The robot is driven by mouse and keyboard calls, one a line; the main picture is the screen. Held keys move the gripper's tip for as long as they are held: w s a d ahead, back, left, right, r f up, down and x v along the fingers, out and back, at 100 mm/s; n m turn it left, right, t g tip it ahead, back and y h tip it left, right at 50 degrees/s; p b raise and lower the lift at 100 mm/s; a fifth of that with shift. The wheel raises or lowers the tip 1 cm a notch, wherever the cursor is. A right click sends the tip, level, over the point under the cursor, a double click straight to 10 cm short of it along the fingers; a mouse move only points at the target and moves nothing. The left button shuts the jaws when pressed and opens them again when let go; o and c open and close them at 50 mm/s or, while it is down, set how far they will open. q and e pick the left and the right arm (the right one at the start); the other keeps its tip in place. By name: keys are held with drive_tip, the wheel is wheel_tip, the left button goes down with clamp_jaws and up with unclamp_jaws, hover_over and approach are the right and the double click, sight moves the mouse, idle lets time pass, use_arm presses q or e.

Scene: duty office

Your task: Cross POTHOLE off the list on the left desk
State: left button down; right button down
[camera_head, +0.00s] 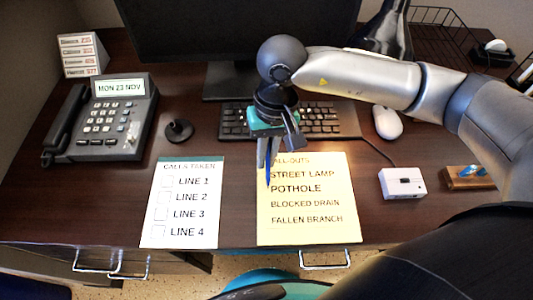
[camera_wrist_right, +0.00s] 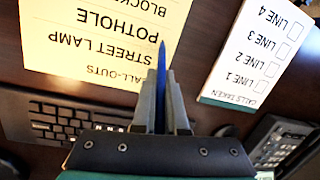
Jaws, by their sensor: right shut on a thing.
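The yellow call-outs list (camera_head: 310,235) lies on the desk, with STREET LAMP, POTHOLE, BLOCKED DRAIN and FALLEN BRANCH printed on it. The word POTHOLE (camera_head: 296,188) shows no line through it. My right gripper (camera_head: 268,160) is shut on a blue pen (camera_wrist_right: 161,65), which points tip down. The list also shows upside down in the wrist view (camera_wrist_right: 60,45). My left gripper is not in view.
A white calls-taken sheet (camera_head: 180,240) lies left of the list. The keyboard (camera_head: 330,120) is behind the list. A mouse (camera_head: 387,123) and white box (camera_head: 402,183) are right.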

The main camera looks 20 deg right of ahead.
drive_tip(key=shift+f+b, duration=0.25)
drive_tip(key=shift+b, duration=0.05)
idle(0.5)
drive_tip(key=shift+f+b, duration=0.1)
drive_tip(key=shift+b, duration=0.3)
idle(1.6)
drive_tip(key=shift+s+d+b, duration=0.3)
drive_tip(key=shift+d+b, duration=0.6)
drive_tip(key=shift+d, duration=0.15)
drive_tip(key=shift+s+d+b, duration=0.25)
drive_tip(key=shift+d+b, duration=0.6)
drive_tip(key=shift+d, duration=0.15)
idle(0.4)
drive_tip(key=shift+s+d+b, duration=0.2)
drive_tip(key=shift+d+b, duration=0.5)
drive_tip(key=shift+b, duration=0.05)
drive_tip(key=shift+s+d+b, duration=0.25)
drive_tip(key=shift+d+b, duration=0.45)
drive_tip(key=shift+d, duration=0.05)
drive_tip(key=shift+s+d+b, duration=0.2)
drive_tip(key=shift+d+b, duration=0.5)
drive_tip(key=shift+b, duration=0.05)
idle(0.6)
